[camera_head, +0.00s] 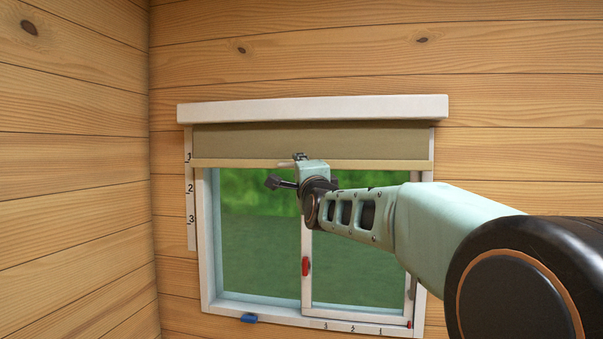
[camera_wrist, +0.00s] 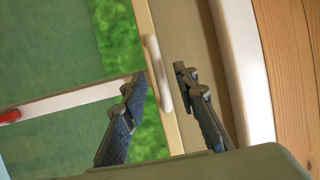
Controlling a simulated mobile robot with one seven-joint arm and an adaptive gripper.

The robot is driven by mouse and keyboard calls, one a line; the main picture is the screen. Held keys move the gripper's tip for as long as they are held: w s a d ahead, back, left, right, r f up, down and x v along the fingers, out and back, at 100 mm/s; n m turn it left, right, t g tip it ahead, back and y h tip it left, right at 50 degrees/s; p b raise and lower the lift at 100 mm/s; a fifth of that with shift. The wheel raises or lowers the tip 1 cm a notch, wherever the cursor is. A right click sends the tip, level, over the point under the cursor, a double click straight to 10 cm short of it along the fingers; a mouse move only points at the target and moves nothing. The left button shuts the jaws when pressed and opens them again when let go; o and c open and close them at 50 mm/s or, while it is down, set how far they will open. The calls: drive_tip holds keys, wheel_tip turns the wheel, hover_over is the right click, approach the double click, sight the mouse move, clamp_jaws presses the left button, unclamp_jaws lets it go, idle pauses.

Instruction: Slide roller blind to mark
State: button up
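The olive-brown roller blind (camera_head: 345,139) hangs from a white top box, covering the top part of the window. Its pale bottom bar (camera_head: 385,165) is about level with the 1 on the numbered strip (camera_head: 190,205), which reads 1, 2, 3 downward at the window's left. My gripper (camera_head: 286,170) is at the bar, near its middle. In the wrist view my gripper (camera_wrist: 160,79) is open, with one finger on each side of the bar's pale handle (camera_wrist: 157,72). A gap shows on both sides of the handle. My arm hides part of the bar's underside.
The white top box (camera_head: 315,109) sits above the blind. A sliding window sash with a red handle (camera_head: 306,266) is below. A blue piece (camera_head: 249,318) and a second numbered strip (camera_head: 352,328) are on the sill. Wooden walls surround the window.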

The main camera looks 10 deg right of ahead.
drive_tip(key=s, duration=0.4)
drive_tip(key=shift+f, duration=0.35)
drive_tip(key=shift+w+f, duration=0.1)
